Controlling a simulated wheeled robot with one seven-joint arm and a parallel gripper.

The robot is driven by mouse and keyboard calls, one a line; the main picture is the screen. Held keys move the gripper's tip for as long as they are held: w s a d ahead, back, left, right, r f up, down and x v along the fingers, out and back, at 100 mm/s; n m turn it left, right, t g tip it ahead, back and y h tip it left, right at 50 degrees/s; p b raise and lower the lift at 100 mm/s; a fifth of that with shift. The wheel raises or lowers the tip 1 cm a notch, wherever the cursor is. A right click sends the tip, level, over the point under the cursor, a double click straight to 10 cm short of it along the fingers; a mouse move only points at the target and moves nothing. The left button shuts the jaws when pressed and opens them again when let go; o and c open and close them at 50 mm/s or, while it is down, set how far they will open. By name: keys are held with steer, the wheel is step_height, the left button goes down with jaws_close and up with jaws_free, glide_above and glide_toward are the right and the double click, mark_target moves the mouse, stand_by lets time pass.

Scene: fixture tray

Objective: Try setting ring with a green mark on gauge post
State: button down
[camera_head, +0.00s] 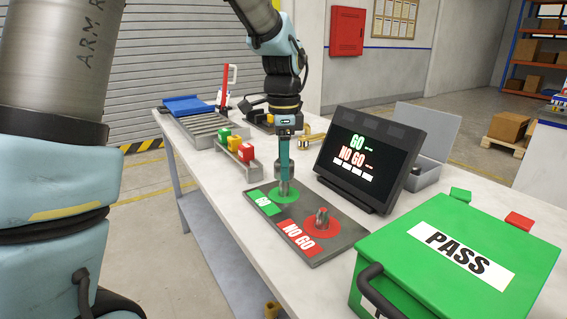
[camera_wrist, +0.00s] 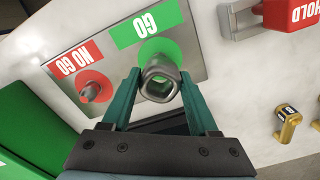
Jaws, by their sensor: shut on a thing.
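My gripper (camera_head: 285,185) points straight down over the green GO circle (camera_head: 273,195) of the grey gauge plate (camera_head: 345,243). Its teal fingers are shut on a grey metal ring (camera_wrist: 160,83), which also shows at the fingertips in the head view (camera_head: 286,189). In the wrist view the ring's opening faces the camera, over the green circle (camera_wrist: 150,48).
A dark display (camera_head: 368,155) reading GO and NO GO stands behind the plate. A green PASS box (camera_head: 405,240) is at front right. A rack (camera_head: 252,170) with green, yellow and red blocks stands left. A brass-coloured piece (camera_head: 312,142) lies behind the gripper.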

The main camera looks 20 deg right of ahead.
steer(key=shift+f+b, duration=0.8)
steer(key=shift+f, duration=1.75)
stand_by(2.5)
steer(key=shift+r+p, duration=3.25)
steer(key=shift+r, duration=0.3)
